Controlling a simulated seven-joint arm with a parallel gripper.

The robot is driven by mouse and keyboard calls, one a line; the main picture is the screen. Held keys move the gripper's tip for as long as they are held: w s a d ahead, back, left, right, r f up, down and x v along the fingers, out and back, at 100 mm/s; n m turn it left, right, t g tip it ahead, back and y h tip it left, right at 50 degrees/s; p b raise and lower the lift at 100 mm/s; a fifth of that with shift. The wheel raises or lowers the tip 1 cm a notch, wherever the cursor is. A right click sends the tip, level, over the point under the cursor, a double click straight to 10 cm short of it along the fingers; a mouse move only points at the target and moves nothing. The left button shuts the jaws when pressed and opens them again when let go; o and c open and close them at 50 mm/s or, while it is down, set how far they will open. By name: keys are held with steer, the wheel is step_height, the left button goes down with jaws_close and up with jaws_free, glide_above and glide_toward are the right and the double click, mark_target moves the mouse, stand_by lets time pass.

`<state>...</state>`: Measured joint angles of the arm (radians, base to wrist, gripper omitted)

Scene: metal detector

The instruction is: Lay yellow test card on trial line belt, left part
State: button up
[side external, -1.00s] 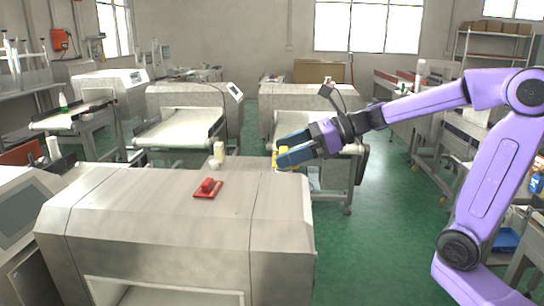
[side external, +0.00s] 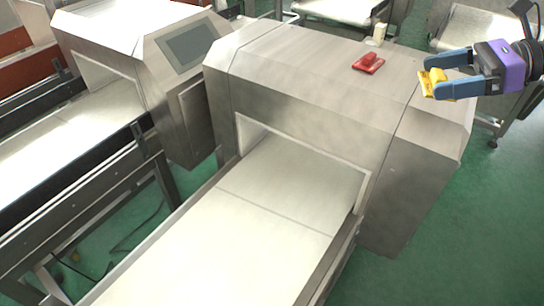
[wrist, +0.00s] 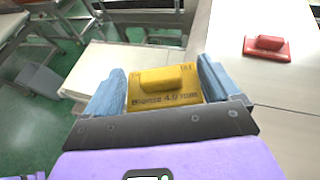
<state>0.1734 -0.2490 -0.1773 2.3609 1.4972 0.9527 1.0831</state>
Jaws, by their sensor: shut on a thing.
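The yellow test card (wrist: 165,86) is between the blue fingers of my gripper (wrist: 165,92) in the wrist view. It has a raised block on top and dark print that reads in part "4.0". In the side external view my gripper (side external: 440,88) is shut on the yellow card (side external: 432,78) beside the right end of the metal detector's housing top. A pale belt (side external: 240,225) runs out of the near detector's opening toward the lower left, with a seam line across it. I cannot tell whether this is the trial line belt.
A red test card (side external: 368,63) lies on the grey detector housing (side external: 310,80), also seen in the wrist view (wrist: 266,47). A small cream object (side external: 378,33) stands behind it. Another detector with a screen (side external: 190,45) and belt stands at left. The near belt is bare.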

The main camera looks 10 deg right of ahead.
steer(key=s+a+f+n+g+y, duration=0.15)
steer(key=s+a+f, duration=0.25)
steer(key=a, duration=0.4)
steer(key=s+a+f+n+g, duration=0.2)
steer(key=s+a+f, duration=0.15)
steer(key=a, duration=0.55)
steer(key=s+d+f+m+t, duration=0.1)
steer(key=f, duration=0.9)
steer(key=d+f+m+t+h, duration=0.1)
steer(key=d+f+m+t, duration=0.1)
steer(key=f, duration=0.9)
steer(key=shift+s+d, duration=0.3)
steer(key=shift+s, duration=0.05)
steer(key=shift+w+t, duration=0.1)
steer(key=shift+t, duration=0.15)
